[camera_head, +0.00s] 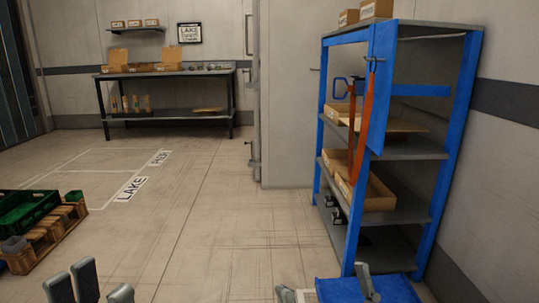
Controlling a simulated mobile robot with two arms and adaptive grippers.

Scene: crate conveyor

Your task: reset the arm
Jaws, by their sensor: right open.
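My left gripper (88,288) shows at the lower left edge as several grey finger parts, empty as far as I can see. Whether its fingers are apart or together is unclear. My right gripper (325,290) is at the bottom edge, right of the middle, with its two grey fingertips wide apart.
A blue shelf rack (331,230) with cardboard boxes stands on the right, a blue item (340,290) beside my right gripper. Green crates (30,210) sit on a wooden pallet (55,232) at left. A black workbench (165,118) stands behind. The middle floor is clear.

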